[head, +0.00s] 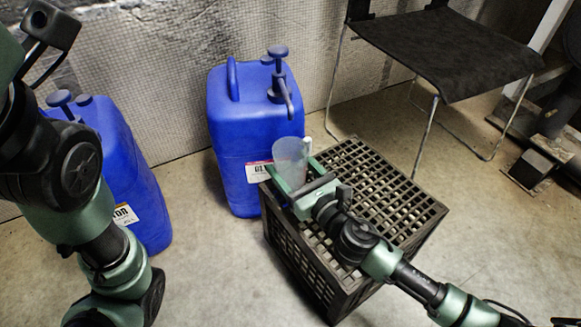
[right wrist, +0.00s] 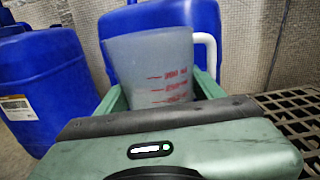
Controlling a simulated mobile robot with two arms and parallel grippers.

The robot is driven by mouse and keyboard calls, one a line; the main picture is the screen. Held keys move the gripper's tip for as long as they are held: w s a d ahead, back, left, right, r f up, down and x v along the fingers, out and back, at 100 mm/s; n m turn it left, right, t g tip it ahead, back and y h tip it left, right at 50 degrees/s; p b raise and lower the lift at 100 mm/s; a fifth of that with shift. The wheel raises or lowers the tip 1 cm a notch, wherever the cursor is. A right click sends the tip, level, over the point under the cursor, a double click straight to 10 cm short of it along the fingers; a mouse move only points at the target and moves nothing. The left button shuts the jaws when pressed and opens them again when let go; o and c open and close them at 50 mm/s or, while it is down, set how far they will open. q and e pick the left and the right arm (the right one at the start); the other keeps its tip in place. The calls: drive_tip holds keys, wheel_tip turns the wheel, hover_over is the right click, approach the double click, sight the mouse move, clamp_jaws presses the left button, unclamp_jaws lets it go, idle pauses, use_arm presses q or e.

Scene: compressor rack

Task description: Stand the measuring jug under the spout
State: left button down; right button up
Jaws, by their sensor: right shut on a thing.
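The measuring jug (head: 291,153) is clear with red marks and a white handle. My right gripper (head: 298,181) is shut on it, one finger on each side. The jug also shows upright between the fingers in the right wrist view (right wrist: 150,68), in front of a blue canister. In the head view the jug appears just below the dark spout (head: 286,97) of the pump on the middle blue canister (head: 238,120). It is over the far left corner of the black crate (head: 405,215). Its base is hidden by the gripper, so I cannot tell whether it touches the crate. My left gripper is out of view.
Another blue canister (head: 135,180) with a pump top stands at the left, partly behind my left arm. A black folding chair (head: 445,50) stands behind the crate at the right. The crate's slatted top is otherwise clear. Bare floor lies in front.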

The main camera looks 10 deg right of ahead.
drive_tip(key=shift+f, duration=0.15)
drive_tip(key=o, duration=1.5)
drive_tip(key=shift+o, duration=0.2)
drive_tip(key=shift+r, duration=0.2)
drive_tip(key=v, duration=1.1)
drive_tip(key=shift+s+d+f+p, duration=0.1)
drive_tip(key=shift+s+p, duration=0.05)
drive_tip(key=shift+p, duration=0.25)
drive_tip(key=shift+s+d, duration=0.15)
drive_tip(key=shift+s, duration=0.15)
